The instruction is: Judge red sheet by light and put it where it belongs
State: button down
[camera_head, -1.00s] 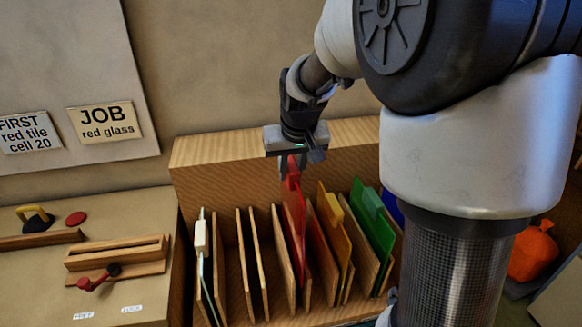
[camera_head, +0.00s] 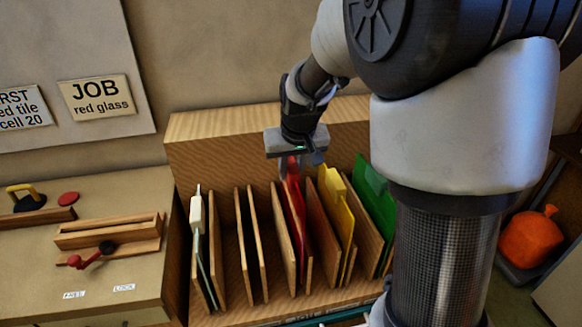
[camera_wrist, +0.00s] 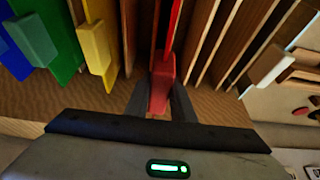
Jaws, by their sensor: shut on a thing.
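The red sheet (camera_head: 296,215) stands upright in a slot of the wooden rack, between wooden dividers. It has a red tab at its top edge. My gripper (camera_head: 293,172) is above the rack and shut on this tab. In the wrist view the red tab (camera_wrist: 162,82) sits between the two fingers of my gripper (camera_wrist: 160,105). The rack (camera_head: 250,128) has a tall wooden back board. A sign reading "JOB red glass" (camera_head: 95,98) hangs on the wall board at left. The lower part of the sheet is hidden by dividers.
A yellow sheet (camera_head: 340,215) and a green sheet (camera_head: 375,205) stand to the right in the rack; a pale sheet with a white tab (camera_head: 197,215) stands at left. A wooden clamp (camera_head: 108,235) lies on the left bench.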

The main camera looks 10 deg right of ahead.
jog(key=shift+w+f+b, duration=0.1)
jog(key=shift+f+b, duration=2.15)
jog(key=shift+f, duration=0.85)
jog(key=c, duration=1.4)
grip_release()
jog(key=shift+c, duration=0.2)
jog(key=shift+s+f, duration=0.2)
jog(key=shift+f, duration=0.05)
jog(key=shift+s+r, duration=0.1)
jog(key=shift+r, duration=0.45)
jog(key=p+v, duration=0.2)
jog(key=v, duration=1.4)
jog(key=shift+s+r, duration=0.15)
jog(key=shift+r, duration=0.1)
